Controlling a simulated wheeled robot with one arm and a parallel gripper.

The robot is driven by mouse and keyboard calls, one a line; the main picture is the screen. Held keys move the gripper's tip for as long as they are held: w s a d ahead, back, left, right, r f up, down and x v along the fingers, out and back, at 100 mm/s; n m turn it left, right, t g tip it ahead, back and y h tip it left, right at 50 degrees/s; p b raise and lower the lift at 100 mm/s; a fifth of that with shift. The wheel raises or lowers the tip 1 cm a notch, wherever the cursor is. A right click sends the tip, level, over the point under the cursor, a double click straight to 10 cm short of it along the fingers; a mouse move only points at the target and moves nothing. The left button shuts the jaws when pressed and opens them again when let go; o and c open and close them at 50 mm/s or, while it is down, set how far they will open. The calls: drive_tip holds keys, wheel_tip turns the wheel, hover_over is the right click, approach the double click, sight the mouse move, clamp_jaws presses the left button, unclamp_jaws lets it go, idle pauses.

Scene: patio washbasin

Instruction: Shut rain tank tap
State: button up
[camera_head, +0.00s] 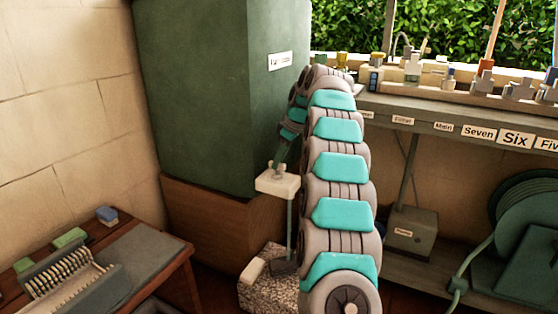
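The rain tank (195,90) is a large dark green box with a small white label on its right face. A pale block with a small grey tap-like fitting on top (277,183) is beside the tank's lower right corner, with a thin pipe running down from it. I take this for the tap; its handle position is too small to read. My grey and teal arm rises in front and bends over toward it. My gripper (280,158) is at the fitting's top, small and partly merged with it. I cannot tell whether it touches or whether its fingers are open.
The tank stands on a wooden base (215,220). A speckled stone block (265,290) is below the fitting. A labelled shelf (450,118) with several bottles is at right, above a hose reel (525,230). A wooden table (165,255) is at lower left.

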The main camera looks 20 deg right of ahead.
clamp_jaws()
drive_tip(key=shift+m, duration=0.3)
drive_tip(key=m, duration=0.1)
drive_tip(key=m+t+h+p, duration=0.1)
drive_tip(key=m, duration=0.1)
drive_tip(key=shift+a+r+m+h, duration=0.15)
drive_tip(key=shift+m+h, duration=0.15)
drive_tip(key=m+p, duration=0.1)
drive_tip(key=m, duration=0.1)
drive_tip(key=m+h, duration=0.1)
drive_tip(key=m, duration=0.1)
drive_tip(key=shift+a+m+h+p, duration=0.1)
drive_tip(key=shift+m+h+p, duration=0.2)
drive_tip(key=shift+p, duration=0.05)
drive_tip(key=m+h, duration=0.1)
drive_tip(key=m, duration=0.3)
drive_tip(key=shift+h+p, duration=0.35)
drive_tip(key=shift+h, duration=0.05)
drive_tip(key=shift+w+a+m+g+h, duration=0.1)
drive_tip(key=shift+m+g+h, duration=0.3)
drive_tip(key=shift+m, duration=0.85)
drive_tip(key=shift+a+m+g+h, duration=0.1)
drive_tip(key=shift+m+g+h, duration=0.25)
drive_tip(key=shift+m, duration=0.9)
